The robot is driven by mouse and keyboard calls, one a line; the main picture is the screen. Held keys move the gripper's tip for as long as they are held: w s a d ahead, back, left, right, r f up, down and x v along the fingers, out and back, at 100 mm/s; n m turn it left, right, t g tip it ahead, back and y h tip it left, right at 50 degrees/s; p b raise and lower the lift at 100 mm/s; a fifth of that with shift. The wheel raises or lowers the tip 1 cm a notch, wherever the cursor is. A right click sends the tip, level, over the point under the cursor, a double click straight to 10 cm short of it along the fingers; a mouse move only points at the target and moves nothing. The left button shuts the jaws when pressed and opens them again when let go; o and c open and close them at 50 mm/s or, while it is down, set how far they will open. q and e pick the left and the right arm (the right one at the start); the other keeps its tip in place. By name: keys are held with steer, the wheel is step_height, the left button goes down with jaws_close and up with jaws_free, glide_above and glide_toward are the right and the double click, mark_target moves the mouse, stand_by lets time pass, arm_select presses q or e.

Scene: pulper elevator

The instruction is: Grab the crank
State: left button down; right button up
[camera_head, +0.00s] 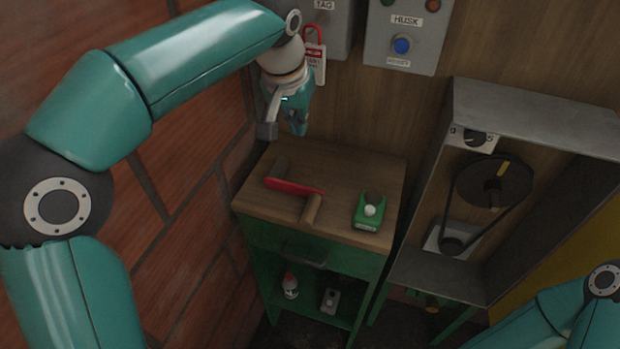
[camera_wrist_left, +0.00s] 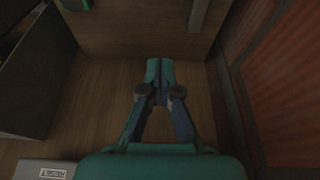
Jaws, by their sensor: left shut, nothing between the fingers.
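The crank (camera_head: 293,187) lies on the wooden top of a green cabinet. It has a red arm, a dark grey end piece at the back and a wooden handle at the front. My left gripper (camera_head: 298,128) hangs above and behind the crank, apart from it and near the back wall. In the left wrist view its fingers (camera_wrist_left: 160,70) are together and empty. A grey bar at the top of that view looks like the crank's end piece (camera_wrist_left: 198,14). Part of my right arm shows at the lower right, but its gripper is out of view.
A green device (camera_head: 370,211) sits right of the crank on the cabinet top (camera_head: 350,167). An open metal housing (camera_head: 530,112) with a belt and pulleys stands to the right. A red lockout tag (camera_head: 314,62) and control box (camera_head: 406,40) are on the wall. Brick lies left.

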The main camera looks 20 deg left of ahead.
mark_target(294, 189)
arm_select(q)
steer(key=x, duration=1.7)
steer(key=s, duration=0.3)
steer(key=shift+a+r, duration=0.1)
steer(key=shift+r, duration=0.1)
steer(key=shift+s+f, duration=0.1)
steer(key=shift+s, duration=0.35)
arm_select(e)
steer(key=shift+r, duration=0.15)
